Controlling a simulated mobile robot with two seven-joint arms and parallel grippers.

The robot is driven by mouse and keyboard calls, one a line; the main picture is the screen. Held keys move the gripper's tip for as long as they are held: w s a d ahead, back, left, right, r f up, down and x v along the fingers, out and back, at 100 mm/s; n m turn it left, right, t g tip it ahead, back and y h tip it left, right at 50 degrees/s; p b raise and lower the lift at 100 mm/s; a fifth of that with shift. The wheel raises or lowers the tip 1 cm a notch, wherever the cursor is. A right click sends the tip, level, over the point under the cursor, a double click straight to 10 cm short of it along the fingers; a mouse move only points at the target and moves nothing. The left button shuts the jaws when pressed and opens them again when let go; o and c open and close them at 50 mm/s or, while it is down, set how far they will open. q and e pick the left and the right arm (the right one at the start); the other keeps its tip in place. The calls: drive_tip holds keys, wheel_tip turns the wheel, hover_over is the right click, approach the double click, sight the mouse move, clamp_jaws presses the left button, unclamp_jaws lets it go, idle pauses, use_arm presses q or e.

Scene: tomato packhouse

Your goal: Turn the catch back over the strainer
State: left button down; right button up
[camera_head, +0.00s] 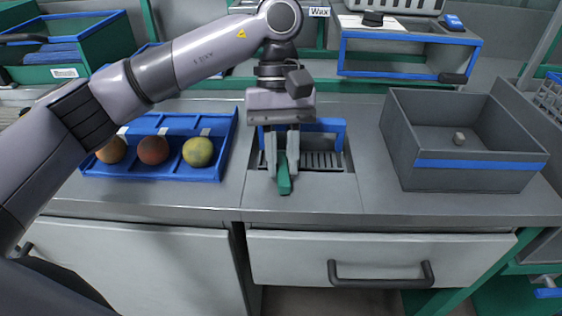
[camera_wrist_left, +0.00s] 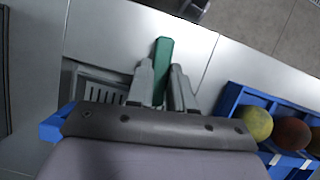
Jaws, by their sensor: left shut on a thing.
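The green catch (camera_head: 284,183) is a short bar at the front left of the strainer, lying across its front edge. My left gripper (camera_head: 282,172) points down and is shut on it. In the left wrist view the catch (camera_wrist_left: 163,62) sticks out between the two grey fingers (camera_wrist_left: 161,85). The strainer (camera_head: 322,160) is a slotted grey grate set in the counter, with a blue frame (camera_head: 333,127) standing behind it. My gripper hides part of the strainer. My right gripper is in neither view.
A blue tray (camera_head: 155,175) with several round fruits stands left of the strainer. A grey bin (camera_head: 460,176) with a blue stripe and a small object inside stands at the right. The counter (camera_head: 365,150) between strainer and bin is clear. A drawer with a dark handle (camera_head: 380,280) is below.

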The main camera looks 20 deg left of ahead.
sight(283, 153)
use_arm(q)
drive_tip(key=shift+d+m, duration=0.1)
drive_tip(key=shift+m, duration=0.6)
drive_tip(key=shift+y+b, duration=0.3)
drive_tip(key=c, duration=1)
unclamp_jaws()
drive_tip(key=shift+p+v, duration=1.1)
drive_tip(key=shift+v, duration=2.5)
